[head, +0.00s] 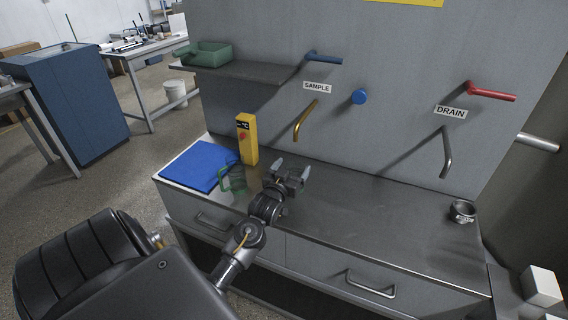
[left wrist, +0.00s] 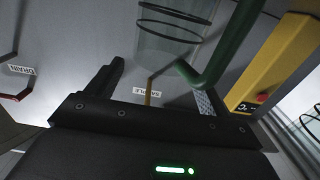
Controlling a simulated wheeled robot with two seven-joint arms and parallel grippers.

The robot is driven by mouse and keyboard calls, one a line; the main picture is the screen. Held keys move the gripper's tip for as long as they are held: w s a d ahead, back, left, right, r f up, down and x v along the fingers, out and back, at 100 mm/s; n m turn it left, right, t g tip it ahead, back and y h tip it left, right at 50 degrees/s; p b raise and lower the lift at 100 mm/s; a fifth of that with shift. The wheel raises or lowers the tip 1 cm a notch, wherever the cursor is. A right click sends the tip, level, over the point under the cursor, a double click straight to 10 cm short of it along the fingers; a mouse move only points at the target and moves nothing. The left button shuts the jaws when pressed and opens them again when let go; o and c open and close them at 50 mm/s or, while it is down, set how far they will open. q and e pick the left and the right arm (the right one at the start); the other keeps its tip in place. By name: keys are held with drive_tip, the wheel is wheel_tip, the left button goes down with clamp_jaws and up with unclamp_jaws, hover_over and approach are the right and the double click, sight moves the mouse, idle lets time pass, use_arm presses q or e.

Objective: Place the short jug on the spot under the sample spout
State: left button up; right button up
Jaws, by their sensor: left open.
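A clear jug with a green handle (head: 226,181) stands on the grey counter (head: 350,205), beside the blue mat. Its body is hard to make out in the head view, partly behind my left arm. In the left wrist view the clear body (left wrist: 168,45) and green handle (left wrist: 232,45) are close, beyond the fingers. My left gripper (head: 291,170) is open, just right of the jug; I see nothing held. The brass sample spout (head: 304,121) hangs from the wall under the SAMPLE label (head: 317,88), above and behind the gripper. No marked spot shows beneath it. My right gripper is not in view.
A yellow meter (head: 247,139) stands behind the jug, and a blue mat (head: 199,165) lies left. A grey drain spout (head: 446,152) hangs further right. A small metal ring-like piece (head: 463,211) sits at the counter's right. The middle counter is clear.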

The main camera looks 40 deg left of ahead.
use_arm(q)
drive_tip(key=b+v, duration=0.2)
drive_tip(key=v, duration=1)
drive_tip(key=shift+r, duration=0.1)
